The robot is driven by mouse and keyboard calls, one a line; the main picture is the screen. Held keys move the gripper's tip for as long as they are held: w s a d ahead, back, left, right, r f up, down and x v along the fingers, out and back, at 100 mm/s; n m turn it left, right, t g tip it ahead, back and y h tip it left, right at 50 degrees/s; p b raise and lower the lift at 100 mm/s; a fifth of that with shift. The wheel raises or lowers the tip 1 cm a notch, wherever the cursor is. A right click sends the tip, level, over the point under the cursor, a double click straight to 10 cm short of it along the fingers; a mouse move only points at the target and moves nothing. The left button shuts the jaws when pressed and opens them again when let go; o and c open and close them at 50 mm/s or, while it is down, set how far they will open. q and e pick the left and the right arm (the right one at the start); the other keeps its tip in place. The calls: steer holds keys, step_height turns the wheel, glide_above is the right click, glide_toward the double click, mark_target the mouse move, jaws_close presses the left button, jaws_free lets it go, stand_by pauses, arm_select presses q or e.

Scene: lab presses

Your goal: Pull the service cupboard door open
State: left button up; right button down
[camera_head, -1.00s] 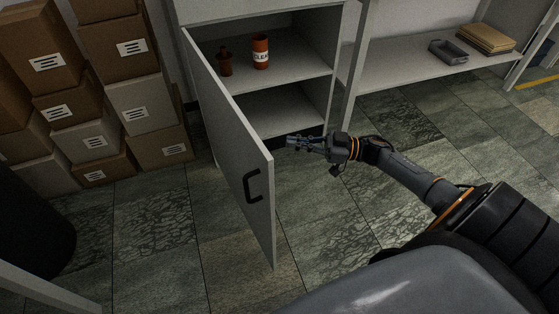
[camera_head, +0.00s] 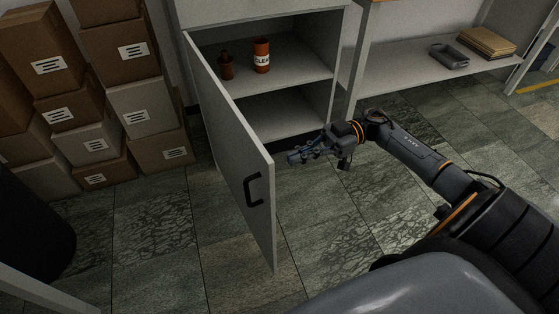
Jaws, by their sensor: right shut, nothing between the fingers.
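The service cupboard door (camera_head: 232,150) stands wide open, swung out toward me on its left side. Its dark handle (camera_head: 253,190) is on the outer face near the free edge. The cupboard (camera_head: 262,9) shows its inside, with an upper shelf (camera_head: 290,75) holding a small dark red bottle (camera_head: 226,66) and an orange-red can with a white label (camera_head: 261,55). My right gripper (camera_head: 292,157) is shut and empty, just right of the door's free edge on its inner side, apart from the handle. My left gripper is not in view.
Stacked cardboard boxes (camera_head: 149,107) stand left of the cupboard. A shelf unit (camera_head: 405,68) at right holds a grey tray (camera_head: 449,56) and brown folders (camera_head: 487,42). A black bin (camera_head: 32,215) is at far left. The tiled floor around the door is clear.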

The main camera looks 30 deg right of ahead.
mark_target(261, 171)
steer(key=a, duration=0.5)
steer(key=shift+w, duration=0.25)
steer(key=a+p, duration=0.1)
steer(key=a, duration=0.1)
steer(key=a+p, duration=0.1)
steer(key=a, duration=0.3)
steer(key=shift+w+a+p, duration=0.35)
steer(key=shift+w+p, duration=0.05)
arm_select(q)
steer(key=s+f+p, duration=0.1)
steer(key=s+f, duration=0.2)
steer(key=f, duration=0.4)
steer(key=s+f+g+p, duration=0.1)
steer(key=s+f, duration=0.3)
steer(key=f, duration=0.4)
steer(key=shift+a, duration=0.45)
arm_select(e)
steer(key=w+a, duration=0.1)
steer(key=a, duration=0.8)
steer(key=shift+w, duration=0.4)
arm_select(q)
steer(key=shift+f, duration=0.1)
